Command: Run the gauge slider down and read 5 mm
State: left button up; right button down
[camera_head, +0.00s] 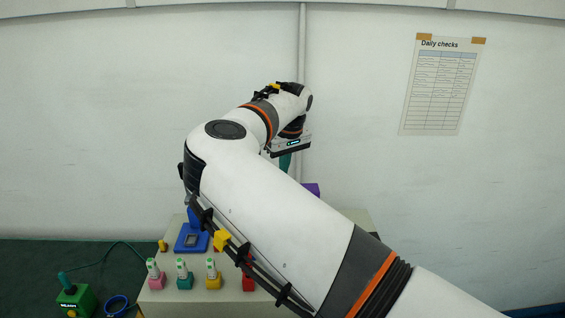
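My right arm comes in from the lower right and crosses the middle of the view. Its dark gripper body (290,148), with a small green light, hangs at the far end above the bench. Its fingers are hidden or too small to tell. A teal piece (285,162) shows just below it; I cannot tell whether it is held. A blue stand with a small dark display (191,239) sits on the bench left of my arm and may be the gauge. Its upright is partly hidden by my arm, and no slider or reading can be made out. My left gripper is not in view.
Small bottles in pink (156,281), teal (184,281) and yellow (213,281) holders line the front of the grey bench (172,303). A red block (248,283) and a purple block (312,189) show beside my arm. A green device (75,301) stands lower left.

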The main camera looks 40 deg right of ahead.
notch_tip(320, 180, up, 10)
jog(key=p, duration=0.6)
dwell(0.6)
jog(key=shift+f, duration=0.2)
dwell(0.3)
